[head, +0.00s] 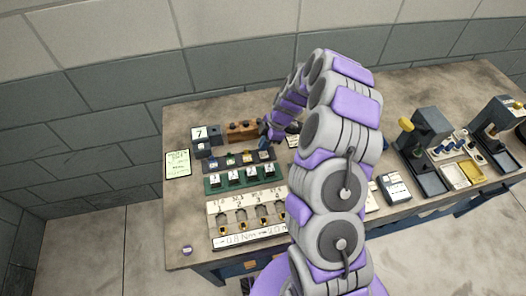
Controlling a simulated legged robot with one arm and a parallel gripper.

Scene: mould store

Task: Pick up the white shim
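My arm reaches across the workbench, and my gripper (277,132) is at its far end, low over the back middle of the bench. The gripper is small and dark here, and I cannot see whether its fingers are open or shut. A small whitish piece (293,141) shows just right of the gripper, partly hidden by my arm. I cannot tell whether it is the white shim. No other piece can be clearly made out as the shim. My arm hides the middle of the bench.
Left of my arm, the workbench (185,225) bears a dark rack (226,165), a green rack with white-labelled blocks (214,184), a white numbered board (250,240) and a card "7" (199,133). Dark clamp-like stands (424,178) are at right. A wall (90,120) stands behind.

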